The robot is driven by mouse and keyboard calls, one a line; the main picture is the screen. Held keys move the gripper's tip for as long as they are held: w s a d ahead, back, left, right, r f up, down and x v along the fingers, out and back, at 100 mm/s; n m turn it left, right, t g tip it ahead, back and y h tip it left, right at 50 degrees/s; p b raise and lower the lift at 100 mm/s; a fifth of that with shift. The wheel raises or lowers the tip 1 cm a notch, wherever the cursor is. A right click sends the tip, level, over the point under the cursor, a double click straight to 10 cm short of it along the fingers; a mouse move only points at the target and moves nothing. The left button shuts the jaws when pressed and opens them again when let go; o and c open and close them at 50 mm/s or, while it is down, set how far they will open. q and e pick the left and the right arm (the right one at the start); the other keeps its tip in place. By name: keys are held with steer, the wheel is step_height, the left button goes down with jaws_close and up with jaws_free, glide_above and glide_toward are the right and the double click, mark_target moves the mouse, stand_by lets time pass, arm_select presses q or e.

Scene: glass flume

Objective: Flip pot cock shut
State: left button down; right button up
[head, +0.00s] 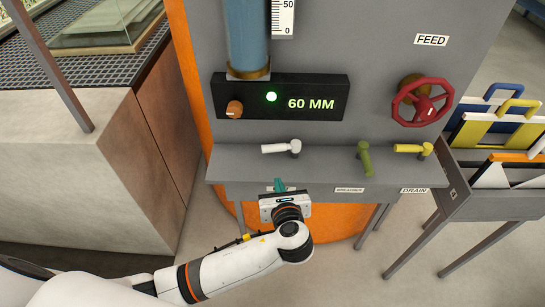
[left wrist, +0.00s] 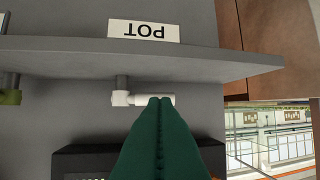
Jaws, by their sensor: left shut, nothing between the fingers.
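The pot cock (head: 282,147) is white. Its handle lies sideways, pointing left from its pivot in the head view. It also shows in the left wrist view (left wrist: 128,98), where the picture is upside down and the handle points right. My left gripper (head: 280,184) is shut and empty, with green fingers, in front of the shelf edge below the cock. In the left wrist view its fingertips (left wrist: 160,101) overlap the handle's outer part; I cannot tell whether they touch it. The POT label (left wrist: 144,30) is clear there but mostly hidden in the head view. My right gripper is not in view.
A green cock (head: 364,157) over the BREATHER label and a yellow cock (head: 413,149) over DRAIN stand to the right. Above are a panel (head: 330,103) reading 60 MM with a green lamp and a red FEED wheel (head: 422,102). The grey shelf (head: 330,168) juts out below.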

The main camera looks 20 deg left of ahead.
mark_target(269, 151)
arm_select(q)
steer(key=x, duration=0.7)
steer(key=shift+w+a+f+p, duration=0.1)
steer(key=shift+w+a+p, duration=0.1)
steer(key=shift+w+p, duration=0.15)
steer(key=shift+w+a+r+p, duration=0.2)
steer(key=shift+w+a+p, duration=0.05)
steer(key=shift+w, duration=0.25)
steer(key=shift+w+a+r+p, duration=0.15)
steer(key=shift+w+a+p, duration=0.1)
steer(key=shift+w, duration=0.25)
steer(key=shift+w+a, duration=0.25)
steer(key=shift+w, duration=0.25)
steer(key=shift+w+a+r+p, duration=0.35)
steer(key=shift+a+p, duration=0.1)
steer(key=shift+p, duration=0.8)
steer(key=shift+w+a+f, duration=0.2)
steer(key=shift+f, duration=0.05)
steer(key=shift+a, duration=0.1)
